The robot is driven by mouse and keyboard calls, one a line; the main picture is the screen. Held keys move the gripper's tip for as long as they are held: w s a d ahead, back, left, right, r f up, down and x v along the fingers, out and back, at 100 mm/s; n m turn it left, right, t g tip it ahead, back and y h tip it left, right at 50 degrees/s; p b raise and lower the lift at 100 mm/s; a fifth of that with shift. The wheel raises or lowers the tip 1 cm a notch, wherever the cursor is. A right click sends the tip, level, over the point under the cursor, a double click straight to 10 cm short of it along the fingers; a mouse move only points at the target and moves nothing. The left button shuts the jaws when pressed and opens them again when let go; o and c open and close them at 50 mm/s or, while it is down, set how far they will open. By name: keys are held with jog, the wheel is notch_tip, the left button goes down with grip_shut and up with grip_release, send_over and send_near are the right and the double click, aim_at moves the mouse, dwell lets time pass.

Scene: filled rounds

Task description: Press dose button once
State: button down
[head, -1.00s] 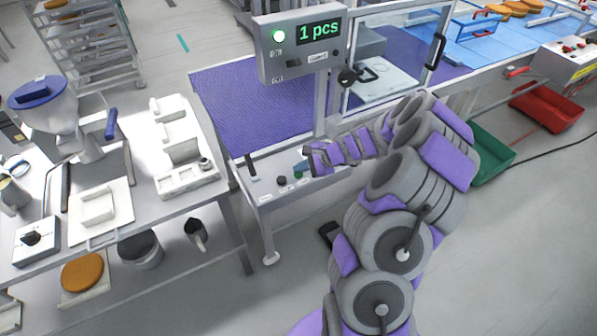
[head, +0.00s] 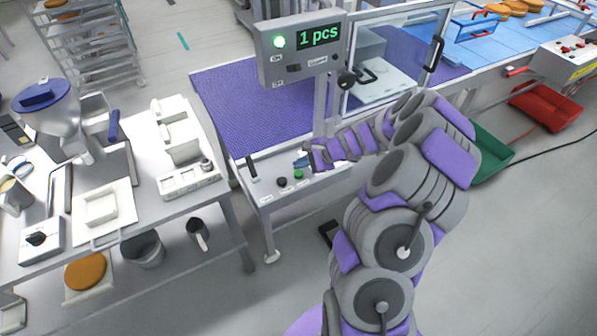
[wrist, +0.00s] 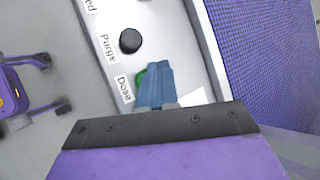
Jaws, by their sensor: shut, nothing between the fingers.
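The green dose button (head: 298,174) sits on the light control panel (head: 325,180) at the front of the purple belt machine. In the wrist view the dose button (wrist: 140,79) shows as a green edge beside the "Dose" label (wrist: 124,88), partly hidden behind my fingers. My gripper (wrist: 157,66) is shut and empty, its blue fingertips over the button's right side. I cannot tell whether they touch it. In the head view my gripper (head: 301,163) is just behind the button.
A black knob (wrist: 130,40) labelled "Purge" stands next to the dose button. The purple belt (head: 245,105) lies behind the panel. A table (head: 150,205) with a hopper machine (head: 55,115) stands at the left. Red (head: 545,105) and green (head: 492,152) bins are at the right.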

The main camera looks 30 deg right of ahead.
aim_at(300, 174)
jog(key=shift+r+p, duration=1.45)
jog(key=shift+r, duration=0.7)
jog(key=shift+a+r, duration=0.1)
jog(key=shift+a, duration=0.1)
jog(key=s+a+r+n+g, duration=0.3)
jog(key=s+a+r+n, duration=0.35)
jog(key=a, duration=0.35)
jog(key=s+a+r+n+g, duration=0.2)
jog(key=s+a+r+n, duration=0.3)
jog(key=s+a+r, duration=0.4)
jog(key=s+d+n+g+h, duration=0.2)
jog(key=s+n+h, duration=0.4)
jog(key=s, duration=1.7)
jog(key=shift+s+d+r+n+g, duration=0.25)
jog(key=shift+r+n+g, duration=0.15)
jog(key=shift+g, duration=0.3)
